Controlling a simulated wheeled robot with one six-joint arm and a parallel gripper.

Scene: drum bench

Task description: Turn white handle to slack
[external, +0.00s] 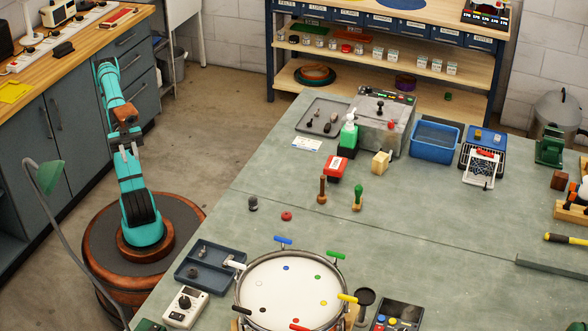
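A round drum (262,288) with a pale head and metal rim sits at the front of the green bench. Coloured handles stand around its rim. The white handle (234,264) is at the drum's upper left, sticking out to the left over the edge of a dark tray. Its exact turn is too small to read. My gripper (128,155) hangs over my own base, left of the bench and well away from the drum. Its two grey fingers show a gap with nothing between them.
Near the white handle are the blue handle (283,240), the black handle (235,309) and the dark divided tray (204,268). A grey meter box (187,306) stands below the tray. A dark cylinder (253,203) and red ring (287,216) lie behind the drum.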

